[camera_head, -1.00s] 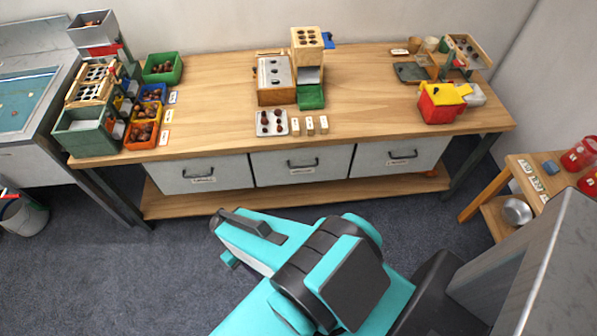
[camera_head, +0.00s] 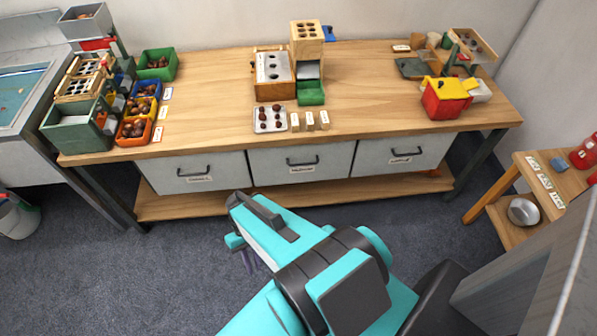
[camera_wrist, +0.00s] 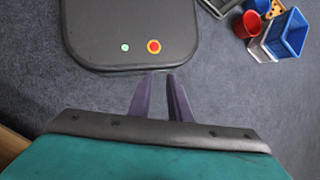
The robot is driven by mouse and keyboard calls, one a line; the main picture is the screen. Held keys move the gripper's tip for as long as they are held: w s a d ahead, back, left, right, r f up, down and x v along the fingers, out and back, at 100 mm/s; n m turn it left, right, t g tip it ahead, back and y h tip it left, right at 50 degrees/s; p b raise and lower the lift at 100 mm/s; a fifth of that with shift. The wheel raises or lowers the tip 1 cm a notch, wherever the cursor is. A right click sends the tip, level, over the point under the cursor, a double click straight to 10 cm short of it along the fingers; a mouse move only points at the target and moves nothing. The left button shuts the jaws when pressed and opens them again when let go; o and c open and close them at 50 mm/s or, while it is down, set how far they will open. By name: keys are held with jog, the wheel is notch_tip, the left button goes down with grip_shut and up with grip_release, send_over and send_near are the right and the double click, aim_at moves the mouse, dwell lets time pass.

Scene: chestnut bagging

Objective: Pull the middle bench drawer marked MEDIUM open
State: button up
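The middle bench drawer (camera_head: 275,168) is a grey front under the worktop, shut flush between its neighbours. It has a dark bar handle (camera_head: 302,162) and a small label (camera_head: 302,170) too small to read. My gripper (camera_head: 250,264) hangs in front of the bench, below and left of that drawer in the head view, apart from it and partly hidden by my arm. In the wrist view the two purple fingers (camera_wrist: 161,75) point at the floor with a gap between their tips and nothing between them. The drawer is not in the wrist view.
Similar shut drawers sit left (camera_head: 195,172) and right (camera_head: 402,155). A low shelf (camera_head: 215,205) runs beneath. Trays, bins and devices stand on the worktop (camera_head: 210,100). A small wooden table (camera_head: 535,160) stands at right. Carpet (camera_head: 130,270) before the bench is clear.

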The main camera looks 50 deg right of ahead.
jog(key=w+d+f+m+t+y+b, duration=0.2)
jog(key=w+f+y+b, duration=0.2)
jog(key=w+b, duration=0.25)
jog(key=w+d+m+t+y+b, duration=0.2)
jog(key=w+d+t+y+b, duration=0.2)
jog(key=w+d+t+b, duration=0.55)
jog(key=t+b, duration=1.1)
jog(key=b, duration=1.7)
send_near(301, 164)
jog(key=v, duration=0.4)
jog(key=shift+w+a+n+h, duration=0.1)
jog(key=shift+n+h, duration=0.2)
jog(key=shift+w+a, duration=0.1)
jog(key=shift+w, duration=0.05)
jog(key=b+x, duration=0.4)
jog(key=x, duration=0.7)
jog(key=shift+w+a, duration=0.25)
jog(key=shift+w, duration=0.1)
jog(key=shift+x, duration=0.85)
